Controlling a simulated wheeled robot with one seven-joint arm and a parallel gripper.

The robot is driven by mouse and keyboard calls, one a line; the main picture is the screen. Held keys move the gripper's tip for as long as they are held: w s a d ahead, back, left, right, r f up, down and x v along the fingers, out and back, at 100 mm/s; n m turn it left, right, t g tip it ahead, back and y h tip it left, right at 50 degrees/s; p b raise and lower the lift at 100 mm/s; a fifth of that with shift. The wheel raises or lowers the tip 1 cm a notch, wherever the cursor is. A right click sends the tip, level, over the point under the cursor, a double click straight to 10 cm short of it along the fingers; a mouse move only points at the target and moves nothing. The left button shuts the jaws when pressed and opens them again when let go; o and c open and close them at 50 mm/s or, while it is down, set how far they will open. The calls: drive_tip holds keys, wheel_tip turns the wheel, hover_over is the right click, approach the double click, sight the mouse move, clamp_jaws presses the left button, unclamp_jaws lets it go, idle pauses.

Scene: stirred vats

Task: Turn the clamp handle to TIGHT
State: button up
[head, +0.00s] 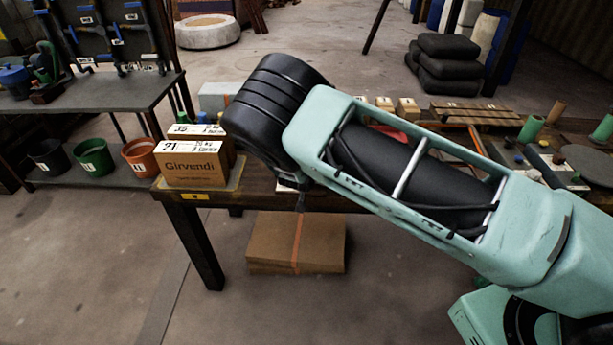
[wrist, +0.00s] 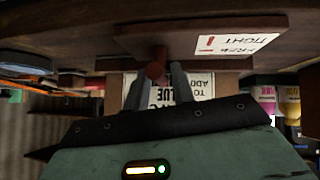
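In the wrist view, which is upside down, a dark board (wrist: 190,38) carries a white label (wrist: 238,42) with the word TIGHT, a second word that looks like FREE, and a red mark. A reddish-brown handle (wrist: 155,70) sticks out from the board. The two grey fingers of my gripper (wrist: 157,76) lie on either side of the handle, very close to it. Whether both fingers press on it is too small to tell.
In the head view, cartons (head: 193,164) stand on the left end of the wooden table (head: 258,190). Flat boxes (head: 297,240) lie beneath it. A shelf with pots (head: 92,157) stands at the left. In the wrist view, a printed sign (wrist: 190,88) shows behind the fingers.

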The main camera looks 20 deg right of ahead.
drive_tip(key=p+v, duration=0.1)
drive_tip(key=v, duration=1.5)
drive_tip(key=s+a+r+n+g+y, duration=0.35)
drive_tip(key=s+a+r, duration=0.2)
drive_tip(key=s, duration=0.35)
drive_tip(key=s+a+r+n+g+y, duration=0.2)
drive_tip(key=s+a+r+g+y, duration=0.25)
drive_tip(key=s, duration=0.55)
drive_tip(key=s+d+r+n+h, duration=0.1)
drive_tip(key=s+d+r+n, duration=0.1)
drive_tip(key=s+d+r, duration=0.2)
drive_tip(key=s+d+r+n+h, duration=0.1)
drive_tip(key=s+d+r+n, duration=0.2)
drive_tip(key=s, duration=0.6)
drive_tip(key=d+r, duration=0.1)
drive_tip(key=d, duration=0.1)
drive_tip(key=shift+s+d+r+h, duration=0.4)
